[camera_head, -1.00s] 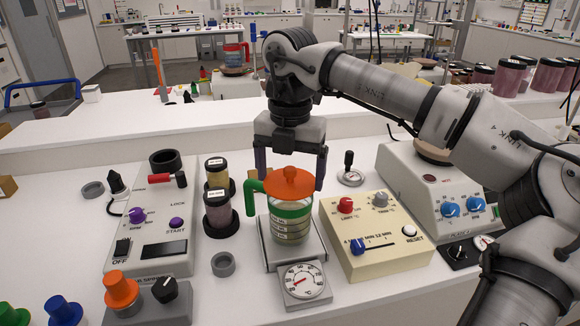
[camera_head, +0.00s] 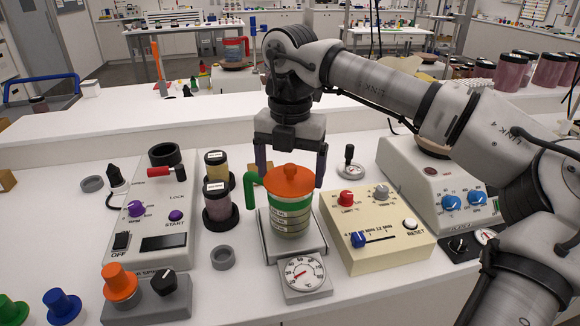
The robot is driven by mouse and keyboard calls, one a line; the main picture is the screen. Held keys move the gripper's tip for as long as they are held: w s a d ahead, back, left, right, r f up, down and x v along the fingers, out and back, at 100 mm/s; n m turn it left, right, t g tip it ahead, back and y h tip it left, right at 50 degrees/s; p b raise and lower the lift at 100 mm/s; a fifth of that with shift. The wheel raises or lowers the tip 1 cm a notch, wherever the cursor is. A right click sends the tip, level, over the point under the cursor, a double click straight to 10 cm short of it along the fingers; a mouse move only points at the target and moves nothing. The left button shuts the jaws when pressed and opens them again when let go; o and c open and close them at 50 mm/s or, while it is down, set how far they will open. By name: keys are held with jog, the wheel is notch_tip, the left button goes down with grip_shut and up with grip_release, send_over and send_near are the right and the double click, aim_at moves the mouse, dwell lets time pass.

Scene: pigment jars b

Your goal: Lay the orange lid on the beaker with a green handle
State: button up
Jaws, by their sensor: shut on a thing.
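The orange lid (camera_head: 290,182) with its round knob is directly over the mouth of the beaker with a green handle (camera_head: 290,218). It looks level, but I cannot tell whether it touches the rim. The beaker is clear and marked with bands, and its green handle (camera_head: 251,190) points left. It stands upright on a grey plate with a round dial in front. My gripper (camera_head: 291,172) points down from above, its dark fingers on the left and right sides of the lid, shut on it. The lid partly hides the beaker's rim and the fingers' contact.
Left of the beaker stand stacked labelled jars (camera_head: 220,200) and a control box (camera_head: 152,215) with purple knobs. A cream box (camera_head: 375,232) with a red knob is close on the right. A grey ring (camera_head: 223,258) lies at front left. A raised white ledge runs behind.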

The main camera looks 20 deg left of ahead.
aim_at(290, 166)
jog(key=shift+f+b, duration=0.35)
jog(key=shift+f, duration=0.2)
jog(key=o, duration=0.7)
jog(key=shift+o, duration=0.2)
jog(key=shift+r, duration=0.2)
jog(key=shift+r+p, duration=2.35)
jog(key=shift+r, duration=0.6)
jog(key=shift+f, duration=0.15)
